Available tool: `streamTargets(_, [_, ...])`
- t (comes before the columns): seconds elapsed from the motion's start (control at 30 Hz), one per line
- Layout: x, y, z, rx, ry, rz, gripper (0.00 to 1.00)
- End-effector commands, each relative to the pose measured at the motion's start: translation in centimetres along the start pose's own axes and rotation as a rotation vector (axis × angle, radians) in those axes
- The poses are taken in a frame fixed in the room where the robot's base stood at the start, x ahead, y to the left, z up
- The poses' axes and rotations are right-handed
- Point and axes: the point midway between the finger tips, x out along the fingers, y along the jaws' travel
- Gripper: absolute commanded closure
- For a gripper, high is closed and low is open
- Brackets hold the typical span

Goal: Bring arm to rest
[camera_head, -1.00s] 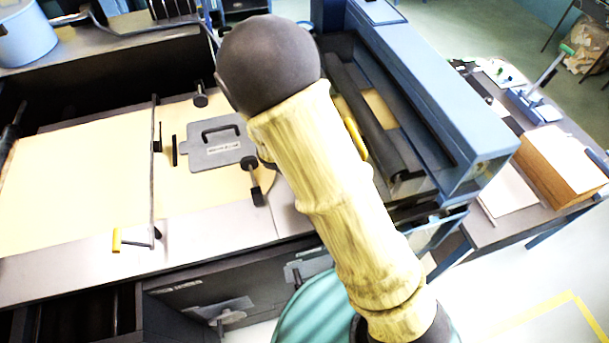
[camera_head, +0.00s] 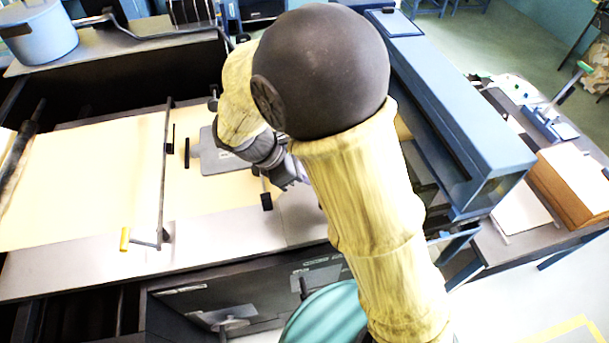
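My arm fills the middle of the head view, with a yellow sleeved upper part, a large dark round elbow and a folded forearm behind it. The forearm comes down left of the elbow to a grey wrist. My gripper (camera_head: 293,177) shows only in part below the wrist, over the grey front ledge of the machine. My upper arm hides the rest of it, so its fingers and anything between them cannot be made out.
A machine bed with tan kraft sheet (camera_head: 80,185) lies left, crossed by a thin bar (camera_head: 165,170). A grey handled plate (camera_head: 215,155) is partly behind my forearm. A blue machine housing (camera_head: 460,110) stands right, before a table with a paper stack (camera_head: 575,180). A teal round thing (camera_head: 325,315) is below.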

Motion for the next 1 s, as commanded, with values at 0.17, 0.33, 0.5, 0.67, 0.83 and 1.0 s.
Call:
streamTargets(0.17, [-0.1, 0.0, 0.1, 0.0, 0.0, -0.001, 1.0])
streamTargets(0.33, [0.0, 0.0, 0.1, 0.001, 0.0, -0.002, 1.0])
streamTargets(0.5, [0.1, 0.0, 0.2, 0.007, 0.002, -0.004, 1.0])
streamTargets(0.67, [1.5, -0.7, 0.9, 0.108, 0.058, -0.034, 1.0])
streamTargets(0.83, [4.7, -2.7, 2.4, 0.415, 0.208, -0.116, 1.0])
streamTargets(1.0, [7.5, -5.0, 3.9, 0.818, 0.363, -0.207, 1.0])
